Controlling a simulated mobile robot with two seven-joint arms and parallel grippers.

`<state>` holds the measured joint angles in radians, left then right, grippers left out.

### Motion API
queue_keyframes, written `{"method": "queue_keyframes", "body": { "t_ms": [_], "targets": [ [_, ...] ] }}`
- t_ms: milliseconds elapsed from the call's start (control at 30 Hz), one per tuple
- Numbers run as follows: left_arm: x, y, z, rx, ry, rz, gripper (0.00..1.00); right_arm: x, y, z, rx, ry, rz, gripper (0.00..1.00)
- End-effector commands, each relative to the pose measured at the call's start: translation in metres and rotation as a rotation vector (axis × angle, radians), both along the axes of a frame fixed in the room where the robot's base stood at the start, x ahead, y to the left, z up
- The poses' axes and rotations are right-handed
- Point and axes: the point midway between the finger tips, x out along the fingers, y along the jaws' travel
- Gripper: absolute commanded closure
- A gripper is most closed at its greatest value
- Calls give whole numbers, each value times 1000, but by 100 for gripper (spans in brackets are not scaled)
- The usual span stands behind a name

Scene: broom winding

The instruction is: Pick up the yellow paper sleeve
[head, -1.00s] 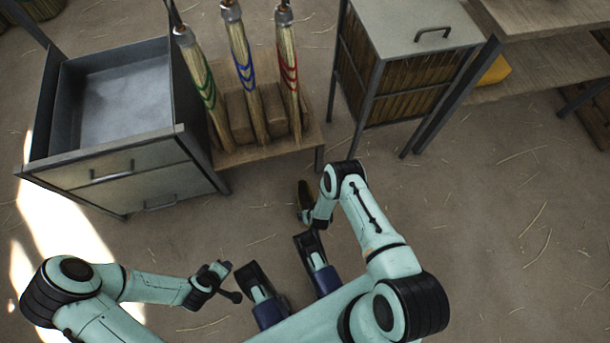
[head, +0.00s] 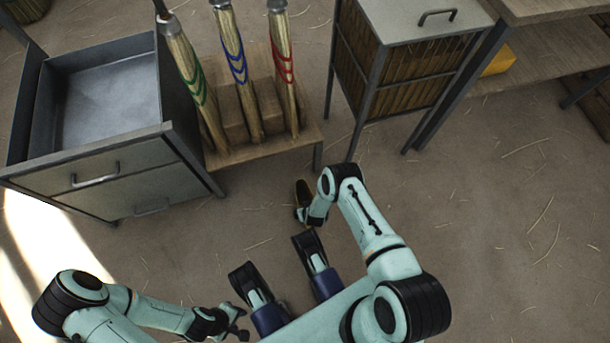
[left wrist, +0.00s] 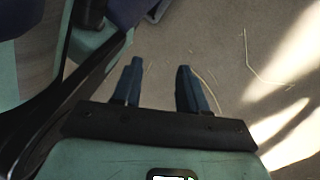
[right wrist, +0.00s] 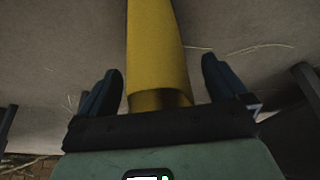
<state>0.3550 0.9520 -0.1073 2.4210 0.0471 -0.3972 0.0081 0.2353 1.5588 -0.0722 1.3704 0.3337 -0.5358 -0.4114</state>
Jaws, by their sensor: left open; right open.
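The yellow paper sleeve (right wrist: 157,50) shows large in the right wrist view as a tube with its open end towards my palm. My right gripper (right wrist: 162,85) is open, with one finger on each side of the sleeve and a visible gap at both; how deep the sleeve sits between them I cannot tell. In the head view my right gripper (head: 303,205) is small and dark, with a dull brown-yellow patch on it. My left gripper (head: 238,322) is open and empty, low over the floor near my body; its fingers also show in the left wrist view (left wrist: 158,90).
A metal drawer cabinet (head: 120,190) with an open top drawer stands at left. Beside it is a wooden stand (head: 270,145) with three brooms bound in green, blue and red. A slatted bin (head: 420,75) and a shelf (head: 540,60) holding a yellow object (head: 498,60) are at right. Straw-strewn floor is clear at lower right.

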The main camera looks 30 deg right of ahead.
Motion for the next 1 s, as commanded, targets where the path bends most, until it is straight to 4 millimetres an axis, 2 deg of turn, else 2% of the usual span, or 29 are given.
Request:
{"method": "queue_keyframes", "body": {
  "t_ms": [200, 367, 767, 867, 1000],
  "targets": [
    [-1, 0, 0, 0, 1, 0, 57, 0, 0, 0, 0, 0, 0, 0],
    [0, 0, 0, 0, 0, -1, 57, 0, 0, 0, 0, 0, 0, 52],
    [4, -1, 2, 1, -13, -2, 57, 0, 0, 5, 0, -1, 0, 53],
    [11, -2, 6, 2, -35, -5, 57, 0, 0, 15, 0, 0, 0, 53],
    [31, -3, 18, 7, -105, -12, 57, 1, 0, 43, 0, -1, 2, 53]
  ]
}}
